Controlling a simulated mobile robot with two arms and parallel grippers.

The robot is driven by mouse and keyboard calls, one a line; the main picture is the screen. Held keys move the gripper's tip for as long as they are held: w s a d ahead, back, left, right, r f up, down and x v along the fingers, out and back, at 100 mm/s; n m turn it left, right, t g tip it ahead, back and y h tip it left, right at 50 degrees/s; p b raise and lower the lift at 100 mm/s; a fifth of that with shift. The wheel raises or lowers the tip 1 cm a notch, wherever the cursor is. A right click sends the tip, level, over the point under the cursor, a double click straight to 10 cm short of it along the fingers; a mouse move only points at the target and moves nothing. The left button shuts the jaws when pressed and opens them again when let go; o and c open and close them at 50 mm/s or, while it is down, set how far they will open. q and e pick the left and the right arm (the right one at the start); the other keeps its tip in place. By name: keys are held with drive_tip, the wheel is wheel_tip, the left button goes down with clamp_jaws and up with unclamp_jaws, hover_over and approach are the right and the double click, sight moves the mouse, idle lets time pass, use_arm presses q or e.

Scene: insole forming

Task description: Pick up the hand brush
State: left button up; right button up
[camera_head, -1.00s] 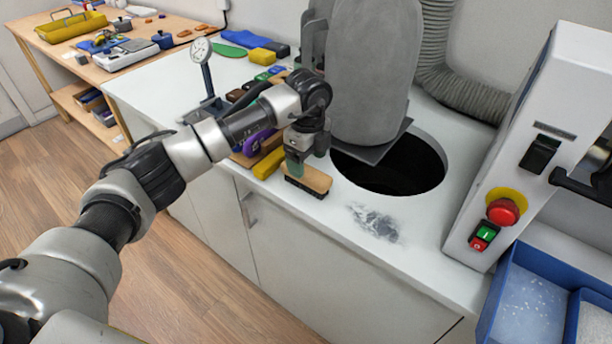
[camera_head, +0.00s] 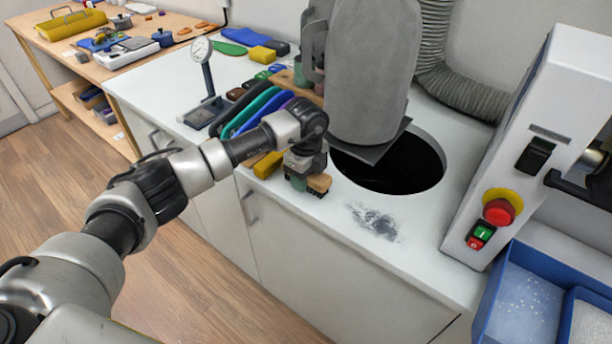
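The hand brush (camera_head: 319,184) has a light wooden back and dark bristles. It lies on the white counter (camera_head: 290,218) near its front edge, left of the round dark opening. Its right end shows; my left gripper hides the rest. My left gripper (camera_head: 302,182) is down at the brush, with its greenish fingers beside the wooden back. I cannot tell whether the fingers are open or closed on it. My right gripper is not in view.
A grey padded column (camera_head: 373,70) stands behind the gripper, over the round opening (camera_head: 395,165). Grey dust (camera_head: 375,220) lies to the right. A dial gauge (camera_head: 203,65) stands further left.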

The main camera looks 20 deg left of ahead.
use_arm(q)
drive_tip(key=shift+c, duration=1.3)
drive_tip(key=shift+r, duration=0.1)
drive_tip(key=shift+r, duration=0.2)
drive_tip(key=r, duration=0.2)
drive_tip(key=r+b, duration=0.1)
drive_tip(key=r, duration=0.1)
drive_tip(key=shift+s+d, duration=0.15)
drive_tip(key=shift+d, duration=0.2)
drive_tip(key=s+d+r+b, duration=0.1)
drive_tip(key=s+d+r, duration=0.4)
drive_tip(key=d, duration=0.4)
drive_tip(key=shift+s+d+r, duration=0.15)
drive_tip(key=shift+d+r, duration=0.15)
drive_tip(key=shift+r, duration=0.45)
